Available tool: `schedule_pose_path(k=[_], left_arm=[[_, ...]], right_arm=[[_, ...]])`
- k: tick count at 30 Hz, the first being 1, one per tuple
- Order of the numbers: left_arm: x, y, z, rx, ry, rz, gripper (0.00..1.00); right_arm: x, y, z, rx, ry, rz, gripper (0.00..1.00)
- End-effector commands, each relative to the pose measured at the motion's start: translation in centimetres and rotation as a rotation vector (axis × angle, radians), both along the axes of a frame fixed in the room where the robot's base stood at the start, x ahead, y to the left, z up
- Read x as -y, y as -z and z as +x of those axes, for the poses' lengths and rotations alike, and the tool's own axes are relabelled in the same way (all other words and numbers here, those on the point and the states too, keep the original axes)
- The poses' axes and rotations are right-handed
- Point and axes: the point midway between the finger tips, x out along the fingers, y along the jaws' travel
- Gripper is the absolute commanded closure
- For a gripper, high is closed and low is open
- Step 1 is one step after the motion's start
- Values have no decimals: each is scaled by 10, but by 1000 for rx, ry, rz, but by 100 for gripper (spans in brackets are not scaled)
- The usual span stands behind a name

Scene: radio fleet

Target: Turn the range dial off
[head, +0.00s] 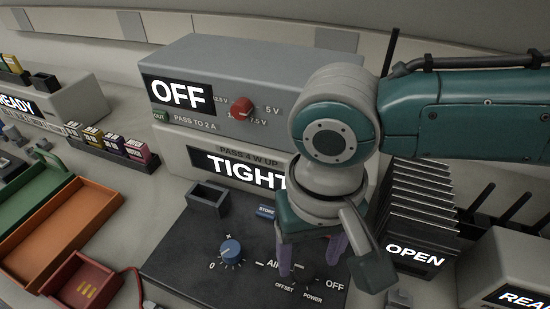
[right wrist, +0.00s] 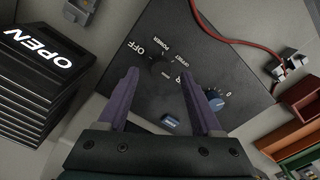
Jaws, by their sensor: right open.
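A black dial (head: 304,282) sits on the dark sloping panel (head: 185,250), with the words OFF, POWER and OFFSET around it and a partly hidden label on its left. My right gripper (head: 307,265) is open over this dial, its two purple fingers apart and partly hiding it. In the right wrist view the dial (right wrist: 159,62) shows just beyond the gap between the fingertips (right wrist: 158,74), with nothing held. I cannot tell which way the dial's pointer faces. My left gripper is not in view.
A blue knob (head: 231,251) stands left of the black dial. Behind are a TIGHT display (head: 240,171) and a grey box with an OFF display (head: 180,95) and red knob (head: 242,108). A finned OPEN unit (head: 415,220) stands close right. Trays (head: 65,225) lie left.

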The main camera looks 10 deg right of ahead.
Motion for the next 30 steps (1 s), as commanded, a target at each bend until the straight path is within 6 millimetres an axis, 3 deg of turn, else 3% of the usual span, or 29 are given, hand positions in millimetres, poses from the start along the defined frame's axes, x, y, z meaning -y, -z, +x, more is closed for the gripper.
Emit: schedule_pose_path(k=[1,6,16,30], left_arm=[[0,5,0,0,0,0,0],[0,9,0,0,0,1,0],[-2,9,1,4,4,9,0],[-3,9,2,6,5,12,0]], right_arm=[[0,11,-1,-1,-1,-2,33],[0,27,0,0,-2,0,33],[-1,29,0,1,-3,1,34],[0,29,0,1,-3,1,87]])
